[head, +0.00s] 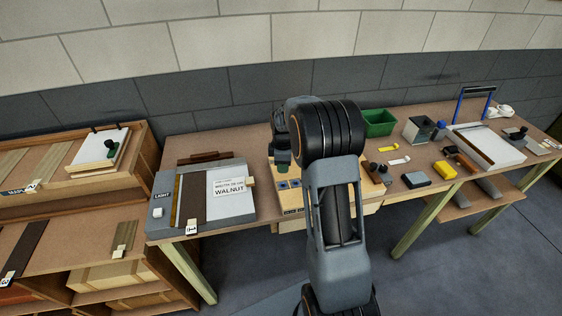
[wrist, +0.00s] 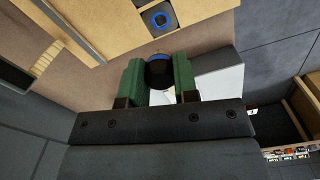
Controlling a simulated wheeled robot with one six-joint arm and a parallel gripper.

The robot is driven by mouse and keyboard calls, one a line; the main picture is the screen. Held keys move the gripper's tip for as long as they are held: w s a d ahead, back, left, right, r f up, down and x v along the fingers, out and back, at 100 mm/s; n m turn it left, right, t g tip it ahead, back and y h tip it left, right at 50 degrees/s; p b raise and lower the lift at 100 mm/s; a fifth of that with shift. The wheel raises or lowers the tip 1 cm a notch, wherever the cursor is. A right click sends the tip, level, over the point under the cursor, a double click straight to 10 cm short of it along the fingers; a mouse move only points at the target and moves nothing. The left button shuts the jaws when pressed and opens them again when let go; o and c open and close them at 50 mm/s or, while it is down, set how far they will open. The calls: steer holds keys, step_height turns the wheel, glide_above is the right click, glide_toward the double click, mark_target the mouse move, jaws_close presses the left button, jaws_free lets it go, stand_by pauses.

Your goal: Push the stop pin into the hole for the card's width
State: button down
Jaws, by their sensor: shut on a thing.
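My gripper (wrist: 158,78) has green finger pads shut on the stop pin (wrist: 160,72), which shows as a round black knob between them. In the head view my gripper (head: 283,150) is over the back of the jig board (head: 292,209), whose other holes are partly hidden by my arm. The card (head: 232,187) reads WALNUT; its width line is too small to read surely.
A light table (head: 160,213) with dark strips stands left of the board. A shelf (head: 70,190) stands at far left. Bare bench top shows behind the board.

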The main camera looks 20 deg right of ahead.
steer(key=shift+f, duration=0.1)
steer(key=b, duration=0.4)
glide_above(283, 181)
steer(key=s, duration=0.2)
steer(key=shift+a+f, duration=0.2)
steer(key=shift+f, duration=1.25)
steer(key=shift+a+f, duration=0.2)
steer(key=shift+f, duration=1.2)
steer(key=shift+f+b, duration=1.35)
steer(key=shift+f, duration=0.05)
steer(key=c, duration=0.8)
jaws_free()
step_height(283, 181, up, 14)
steer(key=shift+f+b, duration=0.1)
steer(key=shift+b, duration=0.5)
